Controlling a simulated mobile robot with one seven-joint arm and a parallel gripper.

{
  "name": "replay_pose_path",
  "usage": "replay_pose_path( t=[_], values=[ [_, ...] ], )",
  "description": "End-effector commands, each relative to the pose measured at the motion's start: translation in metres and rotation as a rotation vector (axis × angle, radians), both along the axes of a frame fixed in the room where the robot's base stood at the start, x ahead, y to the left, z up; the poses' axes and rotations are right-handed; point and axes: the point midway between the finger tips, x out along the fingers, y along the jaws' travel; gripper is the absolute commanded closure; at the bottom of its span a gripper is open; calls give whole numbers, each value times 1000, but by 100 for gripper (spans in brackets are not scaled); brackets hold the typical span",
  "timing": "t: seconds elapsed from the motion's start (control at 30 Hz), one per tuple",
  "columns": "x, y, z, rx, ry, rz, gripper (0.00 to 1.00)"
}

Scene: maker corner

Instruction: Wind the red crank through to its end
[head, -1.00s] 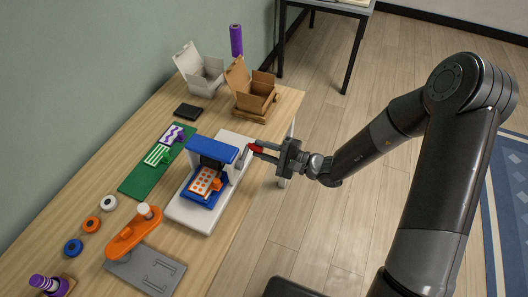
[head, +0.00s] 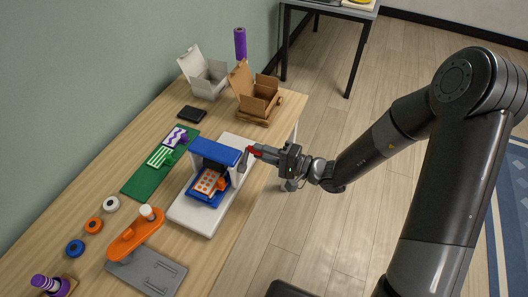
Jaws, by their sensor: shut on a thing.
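The red crank (head: 252,149) is on the right side of a small press with a blue top (head: 216,151) and white posts, set on a white base (head: 187,212). My gripper (head: 260,151) is shut on the crank's red handle, coming from the right. The fingers cover part of the handle. A grey crank arm (head: 243,162) runs down from it to the press. Under the blue top, a blue tray (head: 197,196) holds a white card with orange dots (head: 207,181) and an orange knob at its right.
A green board (head: 141,185) with patterned cards lies left of the press. An orange part (head: 135,235) stands on a grey plate in front. Open boxes (head: 203,77) (head: 255,92) stand at the back. Free floor lies right of the table.

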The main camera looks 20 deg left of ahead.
Motion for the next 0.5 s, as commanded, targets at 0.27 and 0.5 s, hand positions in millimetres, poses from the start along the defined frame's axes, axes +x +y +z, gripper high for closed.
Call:
replay_pose_path(
  t=[0.27, 0.5],
  values=[
    [-1, 0, 0, -1, 1, 2, 100],
    [-1, 0, 0, -1, 1, 2, 61]
  ],
)
